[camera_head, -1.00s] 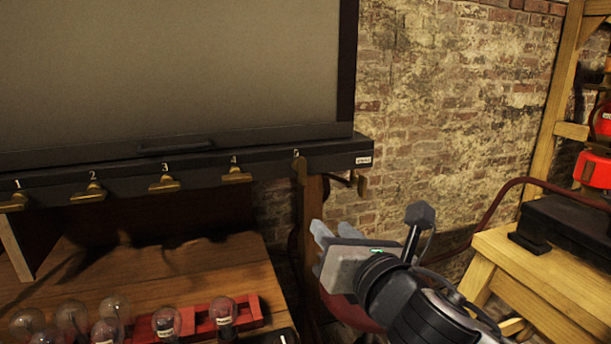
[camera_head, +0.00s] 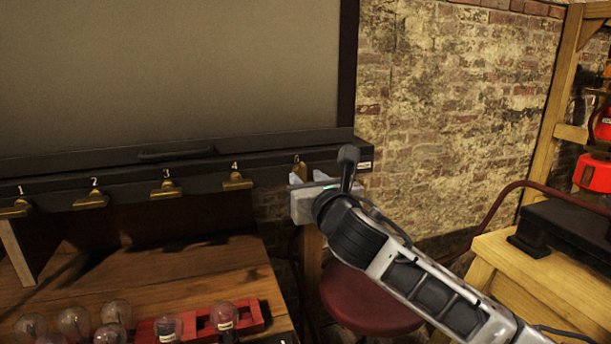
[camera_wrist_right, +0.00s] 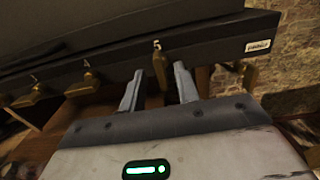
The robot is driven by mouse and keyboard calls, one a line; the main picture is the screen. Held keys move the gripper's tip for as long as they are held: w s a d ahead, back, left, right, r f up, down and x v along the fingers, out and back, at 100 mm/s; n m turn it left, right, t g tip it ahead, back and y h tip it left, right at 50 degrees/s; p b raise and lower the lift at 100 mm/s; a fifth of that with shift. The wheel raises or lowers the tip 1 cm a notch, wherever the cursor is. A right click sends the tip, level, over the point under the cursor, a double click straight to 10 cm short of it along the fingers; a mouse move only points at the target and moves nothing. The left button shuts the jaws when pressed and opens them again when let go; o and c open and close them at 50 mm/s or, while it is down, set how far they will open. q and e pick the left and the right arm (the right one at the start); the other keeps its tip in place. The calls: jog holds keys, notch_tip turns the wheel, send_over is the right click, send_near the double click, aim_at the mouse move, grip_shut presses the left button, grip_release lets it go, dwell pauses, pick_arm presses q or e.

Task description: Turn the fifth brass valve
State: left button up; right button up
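The fifth brass valve (camera_head: 300,168) is under the number 5 at the right end of the dark rail (camera_head: 130,182). My right gripper (camera_head: 308,178) is in front of it and hides its lower part in the head view. In the right wrist view, the fifth valve (camera_wrist_right: 158,72) hangs downward between the two fingers of my right gripper (camera_wrist_right: 157,80). The fingers are open, with gaps on both sides of the handle. Valves 1 to 4, such as the fourth valve (camera_head: 238,181), have handles turned sideways. My left gripper is not in view.
A wooden bench (camera_head: 180,277) below the rail holds glass jars and a red rack (camera_head: 250,314). A red stool (camera_head: 370,300) stands below my right arm. A wooden table (camera_head: 500,265) with a black case (camera_head: 570,225) is at the right. A brick wall (camera_head: 440,120) is behind.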

jog(key=shift+x, duration=1)
grip_shut()
